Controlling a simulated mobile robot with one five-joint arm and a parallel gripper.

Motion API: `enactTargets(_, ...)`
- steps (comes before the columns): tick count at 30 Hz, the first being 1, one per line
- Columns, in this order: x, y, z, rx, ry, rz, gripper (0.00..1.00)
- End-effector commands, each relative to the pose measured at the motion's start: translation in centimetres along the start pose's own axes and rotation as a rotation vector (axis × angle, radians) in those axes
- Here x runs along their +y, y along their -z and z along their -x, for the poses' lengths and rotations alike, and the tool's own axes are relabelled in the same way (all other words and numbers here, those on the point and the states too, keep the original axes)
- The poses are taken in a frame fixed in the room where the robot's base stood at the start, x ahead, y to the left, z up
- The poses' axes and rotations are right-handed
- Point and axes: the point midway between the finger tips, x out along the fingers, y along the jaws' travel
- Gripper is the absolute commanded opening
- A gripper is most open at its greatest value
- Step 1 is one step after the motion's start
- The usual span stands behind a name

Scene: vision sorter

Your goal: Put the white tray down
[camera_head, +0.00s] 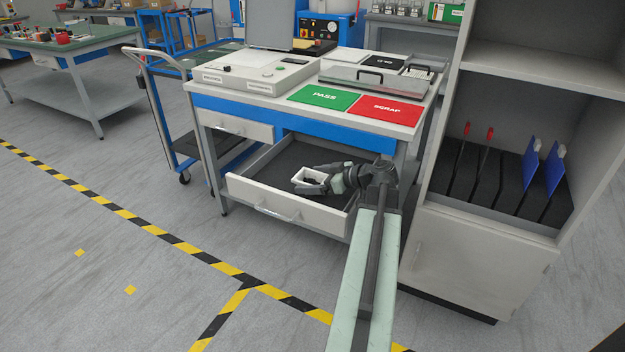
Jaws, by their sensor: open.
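The small white tray (309,187) is in the open drawer (268,210) of the desk, low and near the drawer's middle. It has dark contents that I cannot make out. My gripper (312,180) is open at the tray's right end, with its dark fingers close around or beside the tray. I cannot tell whether they touch it. My arm reaches in from the lower right and hides the drawer's right part. The tray appears level, over the dark drawer floor (285,160); I cannot tell if it rests on it.
The desktop above holds a green PASS mat (324,97), a red SCRAP mat (386,109) and a white device (253,72). A shelf cabinet (478,255) stands close on the right. A blue cart (181,95) is at the left. Floor in front is clear.

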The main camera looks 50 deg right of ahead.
Motion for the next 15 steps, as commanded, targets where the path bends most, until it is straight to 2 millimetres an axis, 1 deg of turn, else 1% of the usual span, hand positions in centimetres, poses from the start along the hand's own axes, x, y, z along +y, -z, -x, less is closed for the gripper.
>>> enactTargets(4, 0.0, 0.4, 3.3, 0.000, -0.004, -0.003, 0.94)
enactTargets(9, 0.0, 0.5, 7.7, 0.000, -0.005, -0.003, 0.94)
enactTargets(12, 0.1, 0.4, 9.8, 0.000, -0.004, -0.002, 0.94)
enactTargets(15, 0.1, 0.2, 11.1, 0.000, -0.003, -0.001, 0.94)
